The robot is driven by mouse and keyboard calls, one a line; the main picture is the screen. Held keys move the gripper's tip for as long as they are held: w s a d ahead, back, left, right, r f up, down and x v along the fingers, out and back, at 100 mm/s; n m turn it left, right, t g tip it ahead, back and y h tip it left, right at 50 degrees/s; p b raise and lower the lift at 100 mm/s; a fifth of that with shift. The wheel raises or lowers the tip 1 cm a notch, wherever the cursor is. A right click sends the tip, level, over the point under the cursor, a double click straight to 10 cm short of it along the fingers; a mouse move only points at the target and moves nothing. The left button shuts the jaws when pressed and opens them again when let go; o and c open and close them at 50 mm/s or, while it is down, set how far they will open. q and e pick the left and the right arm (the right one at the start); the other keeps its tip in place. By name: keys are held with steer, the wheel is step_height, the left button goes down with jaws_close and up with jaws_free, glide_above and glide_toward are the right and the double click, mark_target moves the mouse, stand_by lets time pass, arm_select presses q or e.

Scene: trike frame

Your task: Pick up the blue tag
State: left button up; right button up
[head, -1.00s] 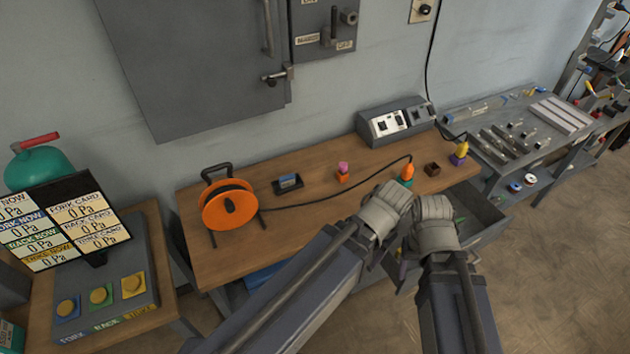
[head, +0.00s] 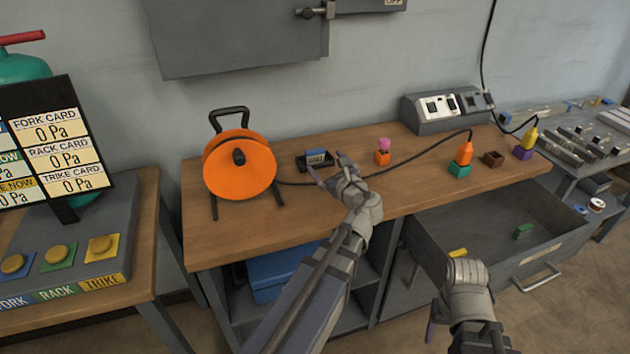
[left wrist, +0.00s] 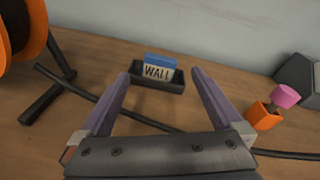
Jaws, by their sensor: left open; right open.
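The blue tag (head: 316,154), with a pale face lettered WALL, stands in a small black tray (head: 301,164) on the wooden bench. In the left wrist view the tag (left wrist: 160,65) is straight ahead, beyond and between the fingertips, in its tray (left wrist: 143,85). My left gripper (head: 329,169) is open and empty, just in front of the tray and apart from the tag. It also shows in the left wrist view (left wrist: 160,76). My right gripper (head: 447,335) is low in front of the open drawer; its fingers are mostly hidden.
An orange cable reel (head: 240,165) stands left of the tray, its black cable running behind my left gripper. An orange block with a pink top (head: 383,152) is to the right. An open grey drawer (head: 480,240) juts out from the bench (head: 230,232).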

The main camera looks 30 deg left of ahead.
mark_target(316, 152)
arm_select(q)
steer(key=m+b, duration=0.1)
steer(key=w+a+f+m+t+b, duration=0.1)
steer(key=shift+a+f+m+y, duration=0.25)
steer(key=shift+a+m+y, duration=0.05)
steer(key=shift+m, duration=0.1)
steer(key=shift+w+a+r+m+t+b, duration=0.1)
steer(key=shift+w+m+t+b, duration=0.1)
steer(key=shift+m, duration=0.15)
steer(key=shift+w+a+r+m+t+b, duration=0.1)
steer(key=shift+m+t+b, duration=0.1)
steer(key=shift+m, duration=0.15)
steer(key=shift+x, duration=1.3)
steer(key=shift+f+x, duration=0.2)
steer(key=shift+x, duration=1.1)
steer(key=shift+f+x, duration=0.2)
steer(key=shift+x, duration=1.1)
steer(key=shift+s, duration=0.1)
steer(key=c, duration=1.3)
steer(key=shift+o, duration=0.2)
arm_select(e)
step_height(316, 152, down, 5)
arm_select(q)
steer(key=shift+r, duration=0.1)
step_height(316, 152, up, 10)
steer(key=p, duration=0.9)
steer(key=shift+p, duration=0.35)
arm_select(e)
step_height(316, 152, up, 10)
